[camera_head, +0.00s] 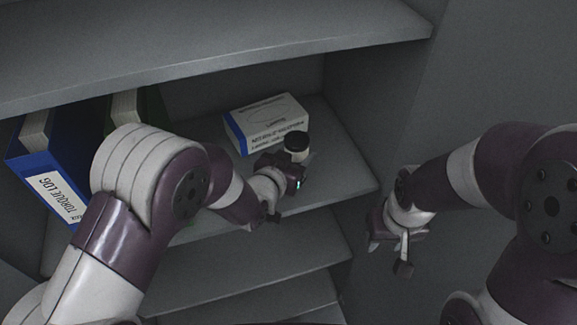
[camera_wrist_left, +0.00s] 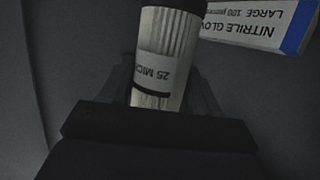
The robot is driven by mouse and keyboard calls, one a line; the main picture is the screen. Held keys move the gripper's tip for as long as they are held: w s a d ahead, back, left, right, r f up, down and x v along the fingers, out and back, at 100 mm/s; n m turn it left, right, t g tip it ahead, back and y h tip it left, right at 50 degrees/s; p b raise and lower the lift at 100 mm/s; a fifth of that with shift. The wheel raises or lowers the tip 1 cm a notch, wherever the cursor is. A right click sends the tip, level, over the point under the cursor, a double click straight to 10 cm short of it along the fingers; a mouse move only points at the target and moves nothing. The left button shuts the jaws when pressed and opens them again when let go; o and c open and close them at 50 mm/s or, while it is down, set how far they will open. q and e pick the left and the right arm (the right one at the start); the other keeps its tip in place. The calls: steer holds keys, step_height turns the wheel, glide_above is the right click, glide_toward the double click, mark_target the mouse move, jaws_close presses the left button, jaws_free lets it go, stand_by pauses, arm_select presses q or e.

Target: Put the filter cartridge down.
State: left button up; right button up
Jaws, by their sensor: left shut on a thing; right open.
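The filter cartridge (camera_head: 297,144) is a pale pleated cylinder with a black cap and a "25 MIC…" label. My left gripper (camera_head: 288,168) is shut on it over the middle shelf (camera_head: 340,180), in front of the glove box. In the left wrist view the cartridge (camera_wrist_left: 168,60) stands between the fingers of my left gripper (camera_wrist_left: 165,95), its lower end hidden by the gripper body. I cannot tell whether it touches the shelf. My right gripper (camera_head: 395,245) is open and empty, off to the right of the shelves.
A white and blue nitrile glove box (camera_head: 266,124) sits behind the cartridge and also shows in the left wrist view (camera_wrist_left: 255,25). A blue binder (camera_head: 45,175) and a green binder (camera_head: 150,105) stand at left. An upper shelf (camera_head: 230,45) overhangs. Bare shelf lies right of the cartridge.

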arm_select(q)
steer(key=f, duration=0.1)
steer(key=a+f, duration=0.1)
steer(key=f, duration=0.2)
steer(key=shift+w+a+f, duration=0.2)
steer(key=shift+w, duration=0.15)
steer(key=shift+w+f, duration=0.15)
steer(key=shift+f, duration=0.2)
steer(key=shift+f, duration=0.2)
steer(key=o, duration=1.2)
steer(key=shift+o, duration=0.2)
